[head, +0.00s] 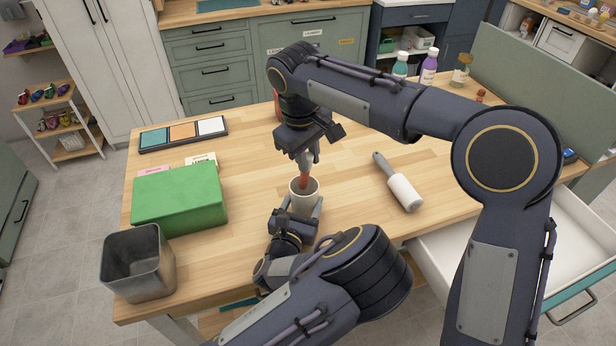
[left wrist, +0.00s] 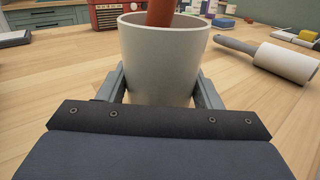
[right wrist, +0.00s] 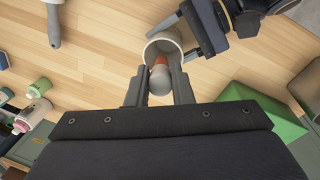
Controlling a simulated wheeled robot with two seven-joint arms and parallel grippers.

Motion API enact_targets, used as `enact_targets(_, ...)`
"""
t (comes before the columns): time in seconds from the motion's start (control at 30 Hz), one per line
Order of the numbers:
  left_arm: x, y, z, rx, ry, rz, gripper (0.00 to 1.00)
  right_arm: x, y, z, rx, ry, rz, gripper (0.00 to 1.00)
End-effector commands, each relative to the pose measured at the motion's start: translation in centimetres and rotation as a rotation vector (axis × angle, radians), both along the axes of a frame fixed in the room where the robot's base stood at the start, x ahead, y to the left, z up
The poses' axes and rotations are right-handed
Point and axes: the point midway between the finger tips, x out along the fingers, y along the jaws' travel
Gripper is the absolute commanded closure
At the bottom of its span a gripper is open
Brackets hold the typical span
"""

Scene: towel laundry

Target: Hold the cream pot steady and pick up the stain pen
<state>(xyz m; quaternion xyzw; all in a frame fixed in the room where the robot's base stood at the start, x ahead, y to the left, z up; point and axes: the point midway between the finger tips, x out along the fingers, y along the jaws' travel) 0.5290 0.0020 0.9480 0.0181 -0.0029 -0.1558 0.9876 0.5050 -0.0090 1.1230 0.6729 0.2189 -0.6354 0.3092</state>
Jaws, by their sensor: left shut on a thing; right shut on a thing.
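The cream pot (head: 304,194) stands upright on the wooden table, and it fills the middle of the left wrist view (left wrist: 163,65). My left gripper (head: 296,214) is shut on the pot, one finger on each side. The stain pen (head: 304,181) is red-orange with a grey rounded end, and its lower part is inside the pot. It also shows in the left wrist view (left wrist: 160,12). My right gripper (right wrist: 159,92) is above the pot, shut on the pen's grey end (right wrist: 159,82). The pen's lower tip is hidden by the pot wall.
A lint roller (head: 402,188) lies right of the pot. A green box (head: 180,200) and a metal bin (head: 138,262) stand at the left. A tray with coloured panels (head: 183,134) is at the back left. Bottles (head: 428,68) stand at the back right. An open drawer (head: 560,250) is at the right.

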Motion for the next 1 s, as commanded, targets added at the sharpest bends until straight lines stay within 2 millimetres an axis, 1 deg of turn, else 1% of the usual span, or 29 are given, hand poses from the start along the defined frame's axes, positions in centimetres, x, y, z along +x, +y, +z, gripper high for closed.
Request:
enact_targets(0.03,0.0,0.0,0.0,0.0,-0.001,0.0,0.67,0.0,0.1,1.6,0.004,-0.004,0.001,1.0)
enact_targets(0.1,0.0,0.0,0.0,0.0,-0.001,0.0,0.67,0.1,0.1,3.4,0.004,-0.004,-0.001,1.0)
enact_targets(0.2,0.0,0.0,0.0,0.0,-0.001,0.0,0.67,0.0,0.1,5.7,0.002,-0.004,0.001,1.0)
enact_targets(0.33,0.0,0.0,0.0,0.0,-0.001,0.0,0.67,0.0,0.1,8.0,0.001,-0.001,0.001,1.0)
enact_targets(0.4,0.0,0.0,0.0,0.0,-0.001,0.0,0.67,0.0,0.1,8.8,0.001,-0.001,0.0,1.0)
enact_targets(0.5,0.0,0.0,0.0,0.0,-0.001,0.0,0.67,0.0,0.0,9.5,0.001,0.001,0.001,1.0)
enact_targets(0.8,0.0,0.0,0.0,0.0,-0.001,0.0,0.67,0.0,0.0,9.8,-0.001,0.002,0.001,1.0)
enact_targets(0.83,0.0,0.0,0.0,0.0,-0.001,0.0,0.4,0.0,0.0,9.8,-0.001,0.002,0.001,1.0)
enact_targets(1.0,0.0,0.0,0.0,0.0,-0.001,0.0,0.18,0.0,0.0,9.8,0.0,0.002,0.001,1.0)
